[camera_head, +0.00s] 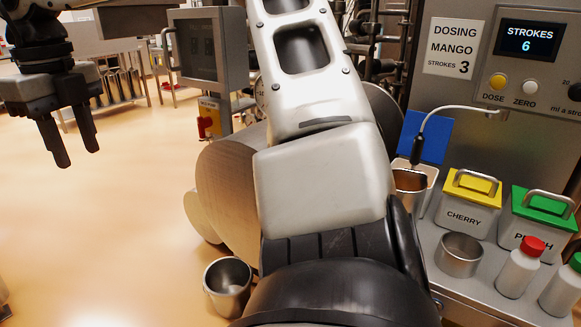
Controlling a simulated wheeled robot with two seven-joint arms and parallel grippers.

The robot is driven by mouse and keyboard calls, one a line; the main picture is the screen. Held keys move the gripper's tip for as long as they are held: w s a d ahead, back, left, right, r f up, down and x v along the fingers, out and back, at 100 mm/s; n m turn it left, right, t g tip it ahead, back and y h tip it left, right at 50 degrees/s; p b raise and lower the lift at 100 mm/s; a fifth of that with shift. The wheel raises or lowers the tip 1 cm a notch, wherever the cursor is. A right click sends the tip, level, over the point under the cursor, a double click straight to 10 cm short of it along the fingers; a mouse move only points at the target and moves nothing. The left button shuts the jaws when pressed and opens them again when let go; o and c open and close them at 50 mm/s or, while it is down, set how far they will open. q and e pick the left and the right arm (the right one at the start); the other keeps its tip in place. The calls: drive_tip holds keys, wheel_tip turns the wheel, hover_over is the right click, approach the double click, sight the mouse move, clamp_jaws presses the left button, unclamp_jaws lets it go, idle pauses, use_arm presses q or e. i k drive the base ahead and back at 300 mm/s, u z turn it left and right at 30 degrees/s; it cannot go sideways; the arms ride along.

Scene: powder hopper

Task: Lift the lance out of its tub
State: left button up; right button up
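The lance (417,148) has a dark grip and a pale hose curving up and right towards the dosing machine. It stands upright in an open steel tub (430,186), whose left side and label are partly hidden. My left gripper (75,158) hangs at the far left, fingers apart, empty and far from the lance. A large white and black link of my own arm fills the middle and covers the area left of the tub. I cannot make out the fingers of my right gripper, nor whether they touch the lance.
The yellow-lidded CHERRY tub (466,215), the green-lidded tub (540,232), a small steel cup (459,255) and a red-capped bottle (520,268) crowd the shelf to the right. A steel bucket (228,290) is at lower left.

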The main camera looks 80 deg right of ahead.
sight(416, 148)
drive_tip(key=z, duration=2.45)
drive_tip(key=i, duration=1)
